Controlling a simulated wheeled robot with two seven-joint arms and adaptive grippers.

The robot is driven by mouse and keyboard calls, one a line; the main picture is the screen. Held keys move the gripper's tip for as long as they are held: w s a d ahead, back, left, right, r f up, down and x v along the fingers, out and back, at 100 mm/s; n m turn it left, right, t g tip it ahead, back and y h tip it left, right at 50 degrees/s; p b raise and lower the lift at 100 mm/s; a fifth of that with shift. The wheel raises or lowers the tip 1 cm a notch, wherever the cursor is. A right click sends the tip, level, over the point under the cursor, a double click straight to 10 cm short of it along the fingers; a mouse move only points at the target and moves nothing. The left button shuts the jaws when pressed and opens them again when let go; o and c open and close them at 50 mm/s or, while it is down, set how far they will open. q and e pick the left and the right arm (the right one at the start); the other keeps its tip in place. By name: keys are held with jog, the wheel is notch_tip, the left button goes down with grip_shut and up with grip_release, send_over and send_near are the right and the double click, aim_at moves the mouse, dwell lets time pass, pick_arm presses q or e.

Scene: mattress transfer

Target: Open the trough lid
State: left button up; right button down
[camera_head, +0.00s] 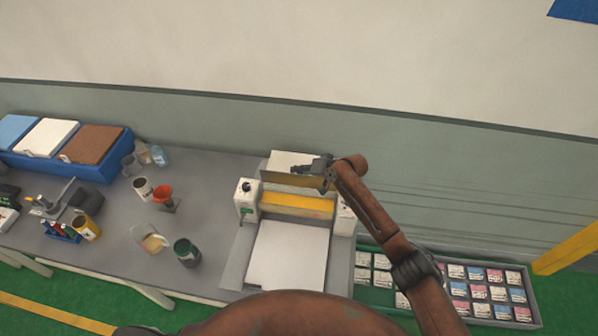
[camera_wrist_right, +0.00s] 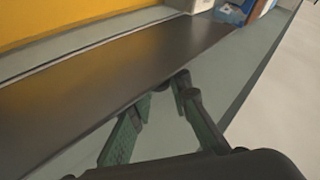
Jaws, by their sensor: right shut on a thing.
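The white machine (camera_head: 246,208) stands on the grey table, with a yellow strip (camera_head: 298,204) across it. The trough lid, a narrow dark golden-brown panel (camera_head: 290,180), stands raised and tilted behind the yellow strip. In the right wrist view the lid (camera_wrist_right: 110,85) is a long dark sheet, with yellow beyond it. My right gripper (camera_head: 318,170) is at the lid's right end, shut on its edge; its green fingers also show in the right wrist view (camera_wrist_right: 166,88). The exact contact is partly hidden. My left gripper is not in view.
A white sheet (camera_head: 288,256) lies in front of the machine. A blue stand (camera_head: 110,163) holds several pads. A tray of cards (camera_head: 480,300) lies right. A wall runs behind.

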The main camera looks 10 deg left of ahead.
jog(key=shift+d+f, duration=0.15)
jog(key=shift+f, duration=0.05)
jog(key=c, duration=1.8)
grip_release()
jog(key=shift+w, duration=0.15)
jog(key=shift+r, duration=0.1)
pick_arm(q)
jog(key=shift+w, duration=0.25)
pick_arm(e)
jog(key=v, duration=1.2)
